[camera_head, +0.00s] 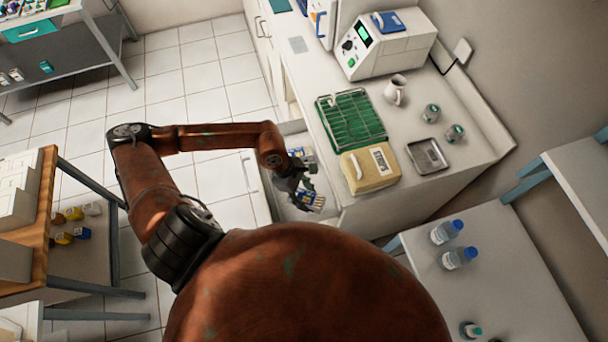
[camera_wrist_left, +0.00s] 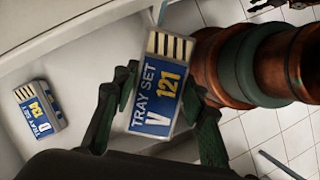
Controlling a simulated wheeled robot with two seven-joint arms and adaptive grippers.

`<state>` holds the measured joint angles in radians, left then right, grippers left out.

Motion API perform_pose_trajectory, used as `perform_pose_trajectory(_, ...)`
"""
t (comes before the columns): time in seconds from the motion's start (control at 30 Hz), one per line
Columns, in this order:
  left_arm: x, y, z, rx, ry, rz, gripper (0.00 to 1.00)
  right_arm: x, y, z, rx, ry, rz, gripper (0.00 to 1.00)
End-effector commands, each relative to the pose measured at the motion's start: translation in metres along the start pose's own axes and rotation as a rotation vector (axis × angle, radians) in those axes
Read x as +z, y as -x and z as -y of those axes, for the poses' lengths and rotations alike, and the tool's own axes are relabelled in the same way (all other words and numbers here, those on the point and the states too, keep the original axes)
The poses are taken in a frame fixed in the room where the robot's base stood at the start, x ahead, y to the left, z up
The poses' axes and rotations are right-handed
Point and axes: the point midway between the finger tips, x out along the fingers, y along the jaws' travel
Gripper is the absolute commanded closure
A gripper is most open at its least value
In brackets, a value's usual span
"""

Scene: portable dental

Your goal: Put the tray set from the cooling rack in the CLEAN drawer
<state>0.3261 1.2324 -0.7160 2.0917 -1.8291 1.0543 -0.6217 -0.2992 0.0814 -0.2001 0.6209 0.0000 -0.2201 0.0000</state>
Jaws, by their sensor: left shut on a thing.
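My left gripper (camera_head: 296,180) is shut on a tray set (camera_head: 312,201), over the open drawer (camera_head: 283,207) in the counter's front. In the left wrist view this tray set (camera_wrist_left: 158,92) is a small box with a blue label reading TRAY SET V 121 and a striped end, tilted between the fingers. Another blue-labelled tray set (camera_wrist_left: 39,107) lies in the drawer, apart from the held one; it also shows in the head view (camera_head: 301,153). The green cooling rack (camera_head: 352,122) on the counter holds no tray set that I can see. The drawer's marking is not readable. My right gripper is out of view.
On the counter stand a yellow pack (camera_head: 370,170), a metal tray (camera_head: 427,157), a mug (camera_head: 395,90), two small jars and a white device (camera_head: 385,48). A table with bottles (camera_head: 459,257) is at right. Tiled floor lies left of the drawer.

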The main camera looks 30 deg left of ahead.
Motion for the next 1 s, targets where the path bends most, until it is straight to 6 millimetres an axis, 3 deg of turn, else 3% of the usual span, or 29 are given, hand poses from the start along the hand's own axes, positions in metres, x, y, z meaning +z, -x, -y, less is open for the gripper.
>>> perform_pose_trajectory(0.17, 0.0, -0.009, 0.016, 0.107, 0.257, 0.003, 0.93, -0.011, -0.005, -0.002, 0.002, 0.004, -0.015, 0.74)
perform_pose_trajectory(0.4, 0.003, -0.012, 0.029, 0.212, 0.512, 0.003, 0.93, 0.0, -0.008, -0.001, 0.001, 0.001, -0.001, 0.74)
perform_pose_trajectory(0.57, 0.003, -0.012, 0.032, 0.246, 0.594, -0.001, 0.93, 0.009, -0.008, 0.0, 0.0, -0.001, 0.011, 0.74)
perform_pose_trajectory(0.73, -0.008, -0.017, 0.012, 0.257, 0.616, -0.005, 0.93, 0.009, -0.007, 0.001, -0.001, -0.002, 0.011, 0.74)
perform_pose_trajectory(1.0, -0.037, -0.035, -0.048, 0.254, 0.616, -0.005, 0.93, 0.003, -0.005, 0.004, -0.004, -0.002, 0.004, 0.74)
